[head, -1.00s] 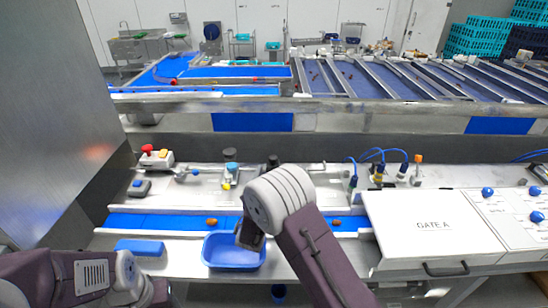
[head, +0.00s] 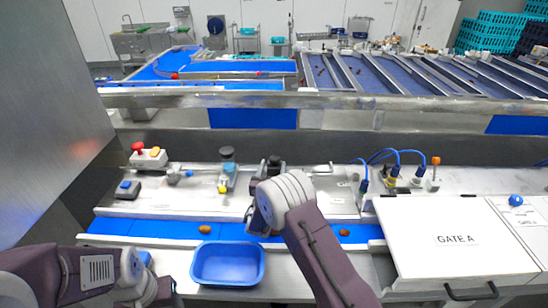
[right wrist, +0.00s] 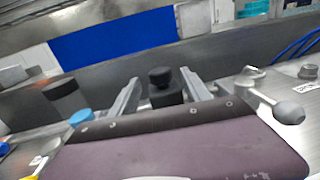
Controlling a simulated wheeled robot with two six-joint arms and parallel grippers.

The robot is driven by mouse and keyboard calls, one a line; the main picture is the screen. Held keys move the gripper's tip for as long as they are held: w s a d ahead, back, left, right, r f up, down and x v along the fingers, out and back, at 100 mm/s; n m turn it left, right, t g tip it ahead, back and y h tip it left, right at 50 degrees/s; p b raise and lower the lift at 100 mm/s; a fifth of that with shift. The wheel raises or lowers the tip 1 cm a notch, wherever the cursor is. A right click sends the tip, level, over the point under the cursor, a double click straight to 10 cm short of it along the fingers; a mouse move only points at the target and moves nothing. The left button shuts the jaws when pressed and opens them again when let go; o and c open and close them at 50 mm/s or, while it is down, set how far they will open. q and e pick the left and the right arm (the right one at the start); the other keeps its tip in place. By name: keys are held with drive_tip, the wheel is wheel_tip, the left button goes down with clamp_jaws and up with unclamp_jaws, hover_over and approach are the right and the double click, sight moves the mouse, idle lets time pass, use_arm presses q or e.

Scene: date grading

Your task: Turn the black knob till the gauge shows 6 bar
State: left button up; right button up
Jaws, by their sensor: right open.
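The black knob (head: 274,161) stands upright on the steel panel behind the blue belt. In the right wrist view the knob (right wrist: 160,76) shows ahead, between the two grey fingers of my right gripper (right wrist: 159,83). The fingers are apart and empty; I cannot tell how far short of the knob they are. In the head view my right gripper (head: 258,190) is partly hidden by its own wrist, just in front of the knob. No gauge face can be made out in either view. My left arm is at the lower left; its fingers do not show.
A blue bin (head: 228,264) sits below the belt (head: 160,228), which carries dates. The GATE A box (head: 455,240) is at right.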

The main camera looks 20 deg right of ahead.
sight(271, 161)
drive_tip(key=shift+p+x, duration=0.4)
drive_tip(key=shift+x, duration=0.7)
use_arm(q)
drive_tip(key=shift+r, duration=0.8)
use_arm(e)
drive_tip(key=shift+w+d, duration=0.1)
drive_tip(key=shift+w, duration=0.25)
drive_tip(key=shift+c, duration=0.3)
